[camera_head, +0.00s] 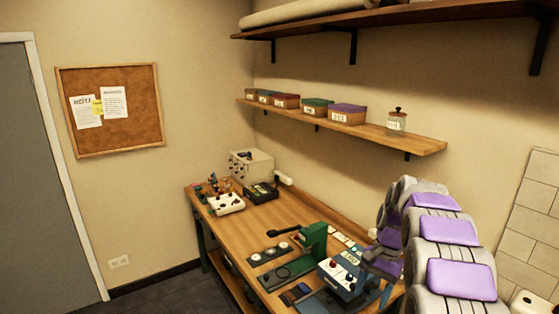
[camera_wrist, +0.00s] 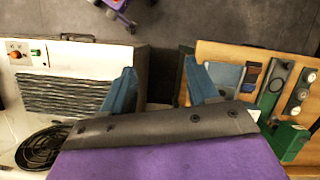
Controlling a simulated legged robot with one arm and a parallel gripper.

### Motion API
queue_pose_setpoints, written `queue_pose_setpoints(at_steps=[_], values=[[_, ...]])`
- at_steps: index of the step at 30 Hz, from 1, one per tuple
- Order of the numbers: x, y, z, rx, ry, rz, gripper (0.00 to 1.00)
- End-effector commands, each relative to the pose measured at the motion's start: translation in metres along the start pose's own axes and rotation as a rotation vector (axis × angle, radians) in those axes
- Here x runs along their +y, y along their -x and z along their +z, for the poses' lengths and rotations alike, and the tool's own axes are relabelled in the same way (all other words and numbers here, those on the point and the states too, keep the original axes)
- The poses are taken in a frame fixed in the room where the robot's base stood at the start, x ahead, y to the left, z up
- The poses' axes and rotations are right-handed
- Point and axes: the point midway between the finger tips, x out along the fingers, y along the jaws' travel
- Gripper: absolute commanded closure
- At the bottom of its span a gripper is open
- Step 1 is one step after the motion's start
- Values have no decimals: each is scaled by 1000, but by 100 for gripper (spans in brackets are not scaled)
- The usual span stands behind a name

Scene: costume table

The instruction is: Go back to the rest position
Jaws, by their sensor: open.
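My gripper (camera_wrist: 160,82) is open in the wrist view, its two blue fingers spread apart with nothing between them. Below the fingers, dark floor shows in the gap between a white machine and the wooden table. In the head view my grey and purple arm comes in from the right and bends down over the near right end of the table (camera_head: 262,217). The fingertips are hard to make out there beside a blue machine (camera_head: 338,274) with a red knob.
A green press (camera_head: 314,240) and a dark strip with round discs (camera_head: 270,253) stand near my arm. A white machine (camera_wrist: 90,60) with buttons and a grille is left of my gripper. Wall shelves (camera_head: 420,143) hang above the table. Dark floor (camera_head: 165,294) is clear at front left.

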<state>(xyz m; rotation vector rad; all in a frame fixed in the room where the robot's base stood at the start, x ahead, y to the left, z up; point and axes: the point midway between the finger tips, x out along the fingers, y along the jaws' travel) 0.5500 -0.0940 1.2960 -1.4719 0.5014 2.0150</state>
Motion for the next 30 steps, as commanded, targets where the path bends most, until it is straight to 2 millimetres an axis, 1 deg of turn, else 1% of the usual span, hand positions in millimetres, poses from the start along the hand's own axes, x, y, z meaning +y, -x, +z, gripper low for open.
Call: queue_pose_setpoints(at_steps=[1,5,10,16,20,21,23,26,27,29,30], values=[[1,-3,13,11,23,5,40],[8,-10,46,24,85,24,40],[22,-23,90,49,167,47,40],[44,-47,140,70,266,77,40],[63,-67,172,82,332,98,40],[69,-75,182,83,353,106,40],[78,-84,196,93,385,114,40],[95,-104,217,105,437,131,40],[102,-113,226,105,459,139,40],[113,-126,238,112,491,148,40],[121,-136,246,114,513,155,40]])
